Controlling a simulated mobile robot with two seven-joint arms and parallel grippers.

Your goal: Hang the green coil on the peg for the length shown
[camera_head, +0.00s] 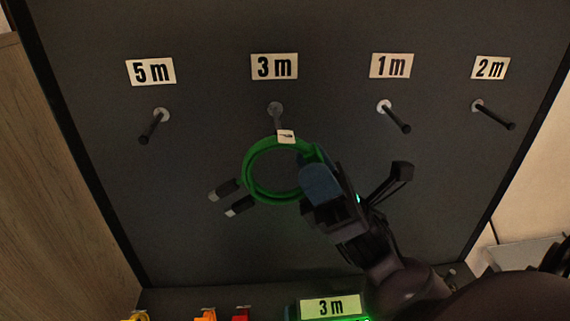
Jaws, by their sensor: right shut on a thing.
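The green coil (249,179) is a ring of cable with a small white tag at its top and two dark plugs hanging at its lower left. My right gripper (318,178) is shut on the right side of the coil and holds it in front of the board, just below the 3 m label (274,67). The 3 m peg (276,111) shows at its base; its outer end is hidden behind the tag and coil top. I cannot tell whether the peg passes through the ring. A lower sign (330,307) also reads 3 m. My left gripper is not in view.
Bare pegs stand under the 5 m (154,127), 1 m (395,117) and 2 m (494,115) labels. Yellow (139,316), orange (206,315) and red (241,314) things show at the bottom edge. A wooden panel (55,190) borders the board at left.

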